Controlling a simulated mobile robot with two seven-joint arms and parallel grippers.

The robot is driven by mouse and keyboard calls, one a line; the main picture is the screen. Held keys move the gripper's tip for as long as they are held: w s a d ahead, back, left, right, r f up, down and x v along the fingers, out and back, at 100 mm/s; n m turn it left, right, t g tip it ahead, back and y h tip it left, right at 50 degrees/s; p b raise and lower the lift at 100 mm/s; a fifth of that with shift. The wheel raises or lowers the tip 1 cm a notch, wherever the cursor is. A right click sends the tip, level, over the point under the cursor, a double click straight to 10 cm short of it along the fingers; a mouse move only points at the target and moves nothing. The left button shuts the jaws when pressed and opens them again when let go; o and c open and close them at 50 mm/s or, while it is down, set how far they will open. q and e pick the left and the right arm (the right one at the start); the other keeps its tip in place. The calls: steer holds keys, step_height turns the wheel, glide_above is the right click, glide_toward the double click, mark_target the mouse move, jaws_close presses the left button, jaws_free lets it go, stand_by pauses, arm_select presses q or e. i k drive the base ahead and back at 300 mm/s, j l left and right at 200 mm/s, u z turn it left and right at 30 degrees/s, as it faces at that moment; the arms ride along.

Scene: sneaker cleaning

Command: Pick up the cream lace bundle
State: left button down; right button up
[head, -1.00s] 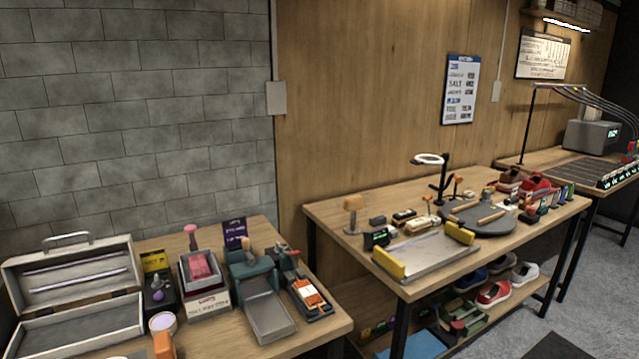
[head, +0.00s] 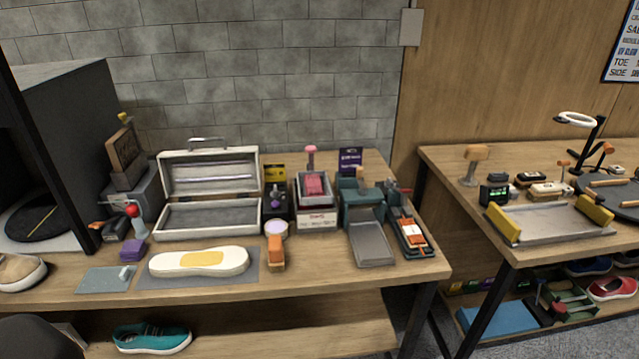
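I cannot make out a cream lace bundle in the head view. A cream sole-shaped piece with a yellow patch (head: 198,262) lies on a grey mat (head: 150,283) at the front of the left bench. A small cream block-like item (head: 548,190) sits on the right bench, too small to tell what it is. Neither of my grippers is in view.
On the left bench (head: 300,283) stand an open, empty-looking metal case (head: 208,218), an orange-topped brush (head: 275,252), a round tub (head: 276,229) and a grey tray (head: 370,244). A teal shoe (head: 152,338) is on the shelf below. A gap separates the right bench (head: 470,166).

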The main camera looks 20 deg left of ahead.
mark_target(314, 185)
steer(key=j+z, duration=0.15)
steer(key=j, duration=0.3)
steer(key=k+j+z, duration=0.15)
steer(key=j, duration=0.25)
steer(key=j+z, duration=0.15)
steer(key=j, duration=0.25)
steer(key=k+j+z, duration=0.15)
steer(key=j, duration=0.25)
steer(key=k+j+z, duration=0.15)
steer(key=j, duration=0.25)
